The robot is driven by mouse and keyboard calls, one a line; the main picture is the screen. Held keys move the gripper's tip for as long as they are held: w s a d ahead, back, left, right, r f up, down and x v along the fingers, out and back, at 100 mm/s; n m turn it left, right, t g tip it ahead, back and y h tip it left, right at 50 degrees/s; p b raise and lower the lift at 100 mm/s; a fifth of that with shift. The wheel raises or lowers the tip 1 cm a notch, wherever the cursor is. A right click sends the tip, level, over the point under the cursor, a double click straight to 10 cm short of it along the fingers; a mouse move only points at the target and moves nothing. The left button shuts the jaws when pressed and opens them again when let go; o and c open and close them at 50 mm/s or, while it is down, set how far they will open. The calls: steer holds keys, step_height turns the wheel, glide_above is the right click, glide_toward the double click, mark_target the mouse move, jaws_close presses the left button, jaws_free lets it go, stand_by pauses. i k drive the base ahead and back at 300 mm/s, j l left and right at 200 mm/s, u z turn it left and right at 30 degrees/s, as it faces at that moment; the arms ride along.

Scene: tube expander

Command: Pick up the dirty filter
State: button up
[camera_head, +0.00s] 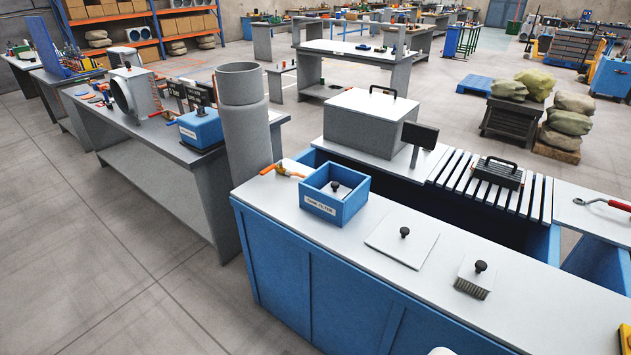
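No part is clearly marked as the dirty filter. An open blue box (352,208) stands on the near workbench, with a white label too small to read surely. Inside it is a light part with a black knob (335,186); the box walls hide its lower part. To its right a flat light plate with a black knob (400,243) lies on the bench. A dark ribbed block with a black handle (497,175) sits on the slats (450,168) at the right. My gripper is not in view.
A small brush with a black knob (474,283) lies at the near right. A grey lidded box (365,125) and a dark screen (419,136) stand behind. A tall grey pipe (246,130) rises at the bench's left end. An orange-handled tool (284,170) lies nearby.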

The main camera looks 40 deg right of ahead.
mark_target(334, 188)
steer(key=i+j, duration=0.1)
steer(key=i, duration=0.3)
steer(key=i+j+z, duration=0.1)
steer(key=i, duration=0.25)
steer(key=i+j, duration=0.2)
steer(key=i, duration=0.2)
steer(key=z, duration=0.05)
